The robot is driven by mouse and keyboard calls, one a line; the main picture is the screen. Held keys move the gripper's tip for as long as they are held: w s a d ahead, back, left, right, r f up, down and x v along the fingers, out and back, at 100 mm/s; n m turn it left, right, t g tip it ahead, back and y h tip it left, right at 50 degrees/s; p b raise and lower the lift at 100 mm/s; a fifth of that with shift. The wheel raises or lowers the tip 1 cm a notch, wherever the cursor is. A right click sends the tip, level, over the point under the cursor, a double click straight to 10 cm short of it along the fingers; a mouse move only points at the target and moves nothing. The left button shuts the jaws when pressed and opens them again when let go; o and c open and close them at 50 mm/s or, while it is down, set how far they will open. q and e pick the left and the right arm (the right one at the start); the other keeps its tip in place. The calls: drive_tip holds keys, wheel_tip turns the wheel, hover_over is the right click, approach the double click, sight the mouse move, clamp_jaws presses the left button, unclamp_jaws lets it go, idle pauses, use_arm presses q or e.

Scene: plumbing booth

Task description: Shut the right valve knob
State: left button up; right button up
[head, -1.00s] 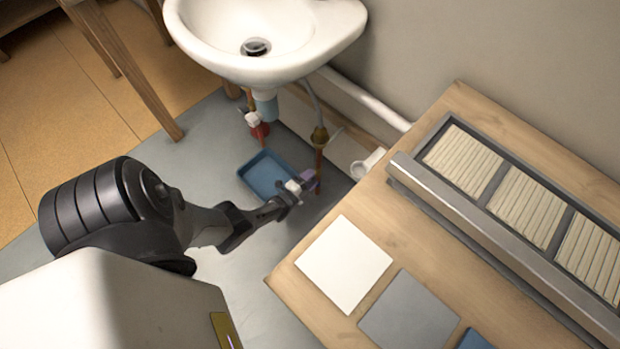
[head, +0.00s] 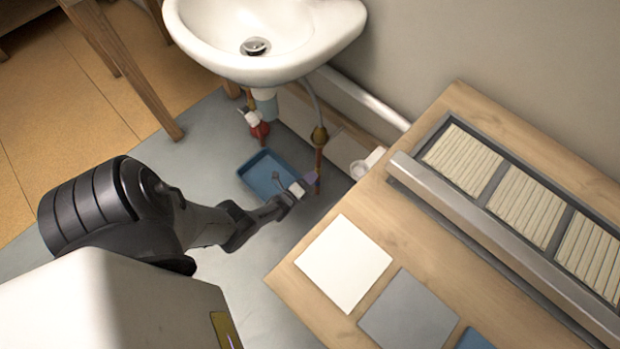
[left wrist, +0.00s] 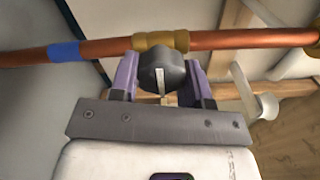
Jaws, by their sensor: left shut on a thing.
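The right valve knob (left wrist: 162,77) is dark and round with a pale line on its face. In the left wrist view it sits below a brass fitting (left wrist: 160,40) on a copper pipe (left wrist: 230,40), and its line runs across the pipe's direction. My left gripper (left wrist: 162,80) has one purple finger on each side of the knob and is shut on it. In the head view the left gripper (head: 301,187) is at the right copper pipe (head: 318,165) under the sink, and the knob is hard to make out there. My right gripper is in neither view.
A blue tray (head: 255,178) lies on the floor by the gripper. A wooden table (head: 400,235) stands close on the right. Grey floor at the left is free.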

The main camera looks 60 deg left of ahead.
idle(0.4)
use_arm(q)
drive_tip(key=o, duration=0.9)
drive_tip(key=p+v, duration=0.3)
drive_tip(key=v, duration=1.1)
